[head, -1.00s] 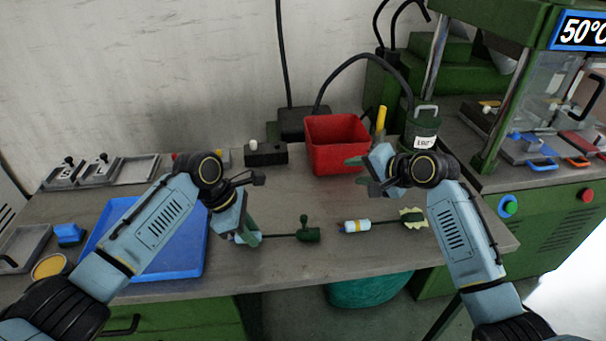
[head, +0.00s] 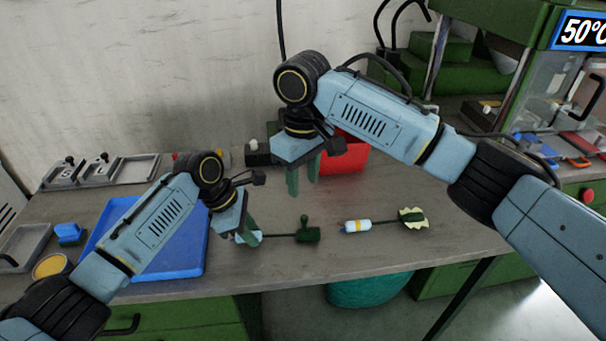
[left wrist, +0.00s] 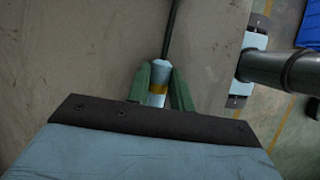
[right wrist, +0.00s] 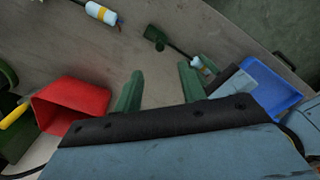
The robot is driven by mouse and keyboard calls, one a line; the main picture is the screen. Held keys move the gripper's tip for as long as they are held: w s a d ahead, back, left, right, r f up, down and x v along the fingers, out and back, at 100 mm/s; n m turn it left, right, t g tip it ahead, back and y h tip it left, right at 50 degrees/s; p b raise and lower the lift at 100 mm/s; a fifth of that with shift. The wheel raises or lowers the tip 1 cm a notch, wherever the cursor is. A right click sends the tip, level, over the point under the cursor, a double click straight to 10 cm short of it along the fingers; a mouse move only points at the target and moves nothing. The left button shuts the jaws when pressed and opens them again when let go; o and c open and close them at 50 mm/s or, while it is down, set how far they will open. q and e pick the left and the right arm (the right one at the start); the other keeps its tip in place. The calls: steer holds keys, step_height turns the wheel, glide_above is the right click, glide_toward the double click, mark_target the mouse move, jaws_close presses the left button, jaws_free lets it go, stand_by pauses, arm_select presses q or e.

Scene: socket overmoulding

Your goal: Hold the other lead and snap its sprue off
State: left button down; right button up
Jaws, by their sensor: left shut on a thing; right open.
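My left gripper (head: 248,237) is shut on the white plug end of one lead, low over the table. In the left wrist view, this yellow-banded plug (left wrist: 158,88) sits between both fingers. Its dark cable runs right to a green moulded socket (head: 309,235) with a stub, the sprue (head: 304,220), standing up from it. The socket also shows in the right wrist view (right wrist: 155,36). My right gripper (head: 302,174) is open and empty above the table, behind and above the socket. A second lead lies to the right, with a white plug (head: 355,226) and a green end with pale ragged flash (head: 413,217).
A blue tray (head: 190,262) lies under and beside my left arm. A red bin (head: 345,158) stands behind my right gripper. A press (head: 560,90) with a display stands at the right. The table's front edge is close to the leads.

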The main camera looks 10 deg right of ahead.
mark_target(306, 216)
step_height(306, 216, down, 12)
steer(key=shift+r, duration=0.1)
stand_by(0.4)
jaws_close()
steer(key=c, duration=0.6)
jaws_free()
steer(key=shift+c, duration=0.2)
jaws_close()
steer(key=shift+d+r, duration=0.1)
steer(key=shift+d, duration=0.15)
steer(key=shift+r, duration=3)
